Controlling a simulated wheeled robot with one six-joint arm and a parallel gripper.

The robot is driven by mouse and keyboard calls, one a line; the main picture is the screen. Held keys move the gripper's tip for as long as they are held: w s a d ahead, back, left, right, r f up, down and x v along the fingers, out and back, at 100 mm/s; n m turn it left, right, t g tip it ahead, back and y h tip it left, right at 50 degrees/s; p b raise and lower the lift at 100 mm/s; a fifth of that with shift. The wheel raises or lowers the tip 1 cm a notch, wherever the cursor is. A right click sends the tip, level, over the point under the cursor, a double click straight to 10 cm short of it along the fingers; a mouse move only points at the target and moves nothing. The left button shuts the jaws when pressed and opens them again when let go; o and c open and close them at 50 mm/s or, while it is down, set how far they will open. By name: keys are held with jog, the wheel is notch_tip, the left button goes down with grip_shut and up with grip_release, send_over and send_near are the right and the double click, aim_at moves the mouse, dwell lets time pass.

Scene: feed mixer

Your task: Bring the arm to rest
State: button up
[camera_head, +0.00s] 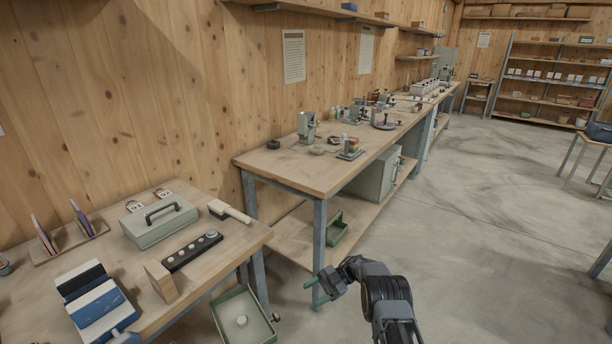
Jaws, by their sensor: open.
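My arm reaches in from the bottom right of the head view, dark grey and bent. My gripper (316,287) is at its left end, with greenish fingertips pointing left. The jaws are open, and I see nothing between them. The gripper shows in front of the near legs of the long workbench (295,170). I cannot tell from this view how far it is from those legs.
A lower table (222,246) at the left holds a grey case (158,227), a brush (229,211) and a blue-and-white block (92,300). A green-grey tray (262,328) shows below its right edge. Shelves (555,75) stand at the back right. The concrete floor at right is mostly clear.

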jog(key=w+a+f+m+t, duration=0.2)
jog(key=w+f+m+t, duration=0.4)
jog(key=t, duration=0.3)
jog(key=w+d+r+m+t+h, duration=0.1)
jog(key=w+d+m+t+h, duration=0.25)
jog(key=w+t, duration=0.35)
jog(key=s+d+r+m+t+h+p, duration=0.1)
jog(key=s+d+r+m+h+p, duration=0.2)
jog(key=d+r+m+h, duration=0.9)
jog(key=s+r+m+g+p, duration=0.1)
jog(key=s+r+m+g, duration=0.1)
jog(key=s+r, duration=0.4)
jog(key=s+r+m+g+p, duration=0.2)
jog(key=s+r, duration=0.5)
jog(key=s, duration=0.9)
jog(key=s+r+m+g+p, duration=0.1)
jog(key=s+r+m+g, duration=0.1)
jog(key=s+r, duration=0.5)
jog(key=s, duration=0.4)
jog(key=shift+s+a+m+p, duration=0.3)
jog(key=shift+a+m+p, duration=0.05)
jog(key=r, duration=0.2)
jog(key=r+t, duration=0.1)
jog(key=s+r+t+p, duration=0.1)
jog(key=r, duration=0.1)
jog(key=shift+s+a+r+y, duration=0.1)
jog(key=shift+a+r+y, duration=0.05)
jog(key=shift+r+y, duration=0.2)
jog(key=shift+c, duration=0.2)
